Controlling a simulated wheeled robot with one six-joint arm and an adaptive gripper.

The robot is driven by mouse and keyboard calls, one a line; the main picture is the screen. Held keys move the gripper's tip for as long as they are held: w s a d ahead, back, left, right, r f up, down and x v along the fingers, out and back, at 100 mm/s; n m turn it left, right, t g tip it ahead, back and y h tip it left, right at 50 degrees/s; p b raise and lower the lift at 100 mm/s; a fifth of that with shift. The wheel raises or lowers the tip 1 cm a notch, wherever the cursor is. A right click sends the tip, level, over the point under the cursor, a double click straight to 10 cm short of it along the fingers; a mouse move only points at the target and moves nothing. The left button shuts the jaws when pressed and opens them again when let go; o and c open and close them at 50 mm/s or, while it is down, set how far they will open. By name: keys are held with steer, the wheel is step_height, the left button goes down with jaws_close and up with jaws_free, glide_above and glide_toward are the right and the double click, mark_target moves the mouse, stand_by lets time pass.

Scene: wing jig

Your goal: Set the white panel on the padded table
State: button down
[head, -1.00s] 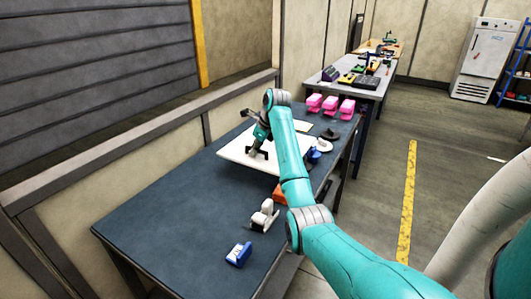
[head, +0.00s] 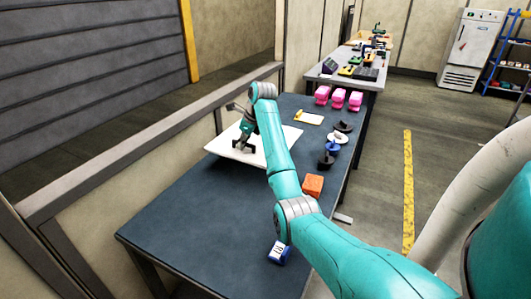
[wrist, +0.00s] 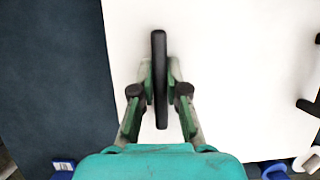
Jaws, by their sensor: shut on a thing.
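The white panel (head: 225,148) is a flat, pale sheet over the far left part of the near table. It also fills most of the wrist view (wrist: 230,60). The near table (head: 190,225) has a dark blue, mat-like top. My gripper (head: 246,146) is above the panel, shut on its black handle, which stands between the fingers in the wrist view (wrist: 160,75). The panel looks roughly level, and its left corner reaches the table's left edge. I cannot tell whether its underside touches the table.
An orange block (head: 313,185) and a blue-and-white item (head: 279,252) lie near the right edge. Dark and white round parts (head: 333,146), a yellow-white clipboard (head: 308,118) and pink items (head: 339,98) stand farther back. The near left tabletop is clear. A rail (head: 130,155) runs along the left.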

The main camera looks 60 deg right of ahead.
mark_target(252, 145)
step_height(252, 145, down, 10)
steer(key=shift+r, duration=0.2)
steer(key=c, duration=1.2)
jaws_free()
steer(key=v, duration=1.2)
